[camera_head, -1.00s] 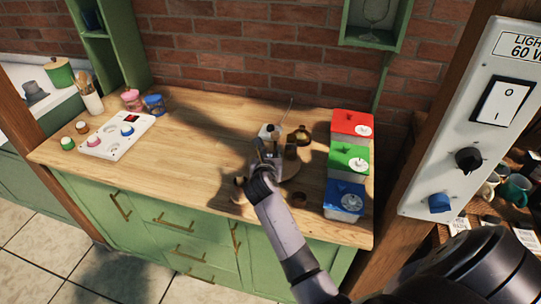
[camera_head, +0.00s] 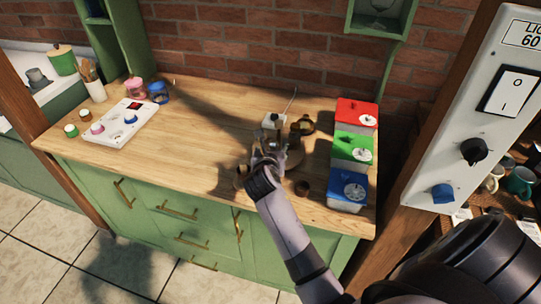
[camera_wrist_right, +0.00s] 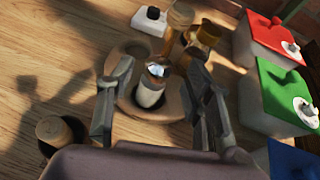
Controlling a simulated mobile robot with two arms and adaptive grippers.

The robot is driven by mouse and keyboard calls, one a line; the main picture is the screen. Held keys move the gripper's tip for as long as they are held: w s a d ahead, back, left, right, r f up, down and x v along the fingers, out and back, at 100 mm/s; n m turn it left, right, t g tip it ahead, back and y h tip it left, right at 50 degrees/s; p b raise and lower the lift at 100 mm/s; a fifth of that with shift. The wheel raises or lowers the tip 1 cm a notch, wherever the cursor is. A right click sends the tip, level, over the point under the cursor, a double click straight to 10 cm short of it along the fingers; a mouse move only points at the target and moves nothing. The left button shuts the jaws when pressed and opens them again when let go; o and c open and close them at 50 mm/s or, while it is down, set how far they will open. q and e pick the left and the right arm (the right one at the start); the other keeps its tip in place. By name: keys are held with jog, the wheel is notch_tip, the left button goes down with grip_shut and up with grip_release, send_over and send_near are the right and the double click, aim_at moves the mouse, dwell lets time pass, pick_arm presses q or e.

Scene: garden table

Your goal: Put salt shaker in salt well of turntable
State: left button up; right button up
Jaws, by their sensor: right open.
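A small pale shaker with a shiny metal top (camera_wrist_right: 151,87), which looks like the salt shaker, stands on the turntable at a well. I cannot tell how deep it sits. My right gripper (camera_wrist_right: 160,95) is open, with one finger on each side of the shaker and visible gaps. In the head view my right gripper (camera_head: 268,155) covers much of the turntable. My left gripper is out of view.
Red (camera_head: 356,113), green (camera_head: 352,147) and blue (camera_head: 347,188) boxes stand in a row on the right. The counter's middle left is clear.

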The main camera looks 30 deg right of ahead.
jog(key=v, duration=0.8)
jog(key=shift+s+a+r, duration=0.2)
jog(key=shift+s, duration=0.1)
dwell(0.5)
